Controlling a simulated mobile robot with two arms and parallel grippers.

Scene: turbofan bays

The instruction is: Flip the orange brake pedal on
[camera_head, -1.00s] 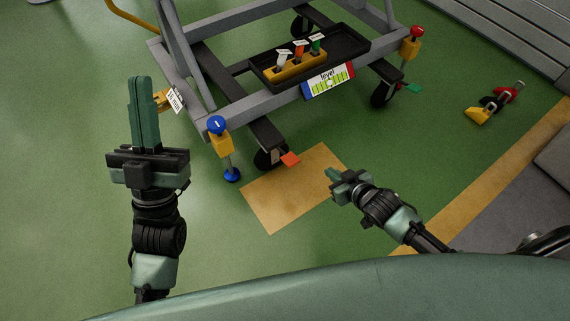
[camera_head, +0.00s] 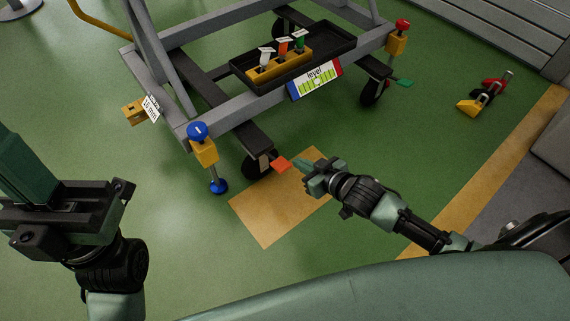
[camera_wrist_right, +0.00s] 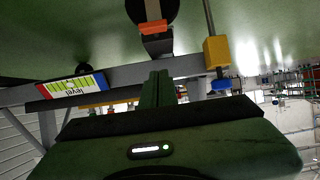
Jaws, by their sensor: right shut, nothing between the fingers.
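The orange brake pedal (camera_head: 282,165) sticks out from the caster wheel (camera_head: 258,163) at the near corner of the grey cart frame (camera_head: 245,107). It also shows in the right wrist view (camera_wrist_right: 154,27), beyond the fingers. My right gripper (camera_head: 299,163) is shut and empty, its fingertips just right of the pedal in the head view. In the right wrist view the shut fingers (camera_wrist_right: 158,80) point toward the pedal, with a visible gap in the picture. I cannot tell whether they touch. My left gripper (camera_head: 22,165) is at the left edge, its fingers together, with nothing seen between them.
A blue-knobbed levelling jack (camera_head: 204,150) stands left of the pedal. A black tray (camera_head: 330,48) with labelled handles and a level gauge (camera_head: 316,80) sit on the cart. A green pedal (camera_head: 404,83) is farther right. Yellow and red chocks (camera_head: 484,96) lie on the floor.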

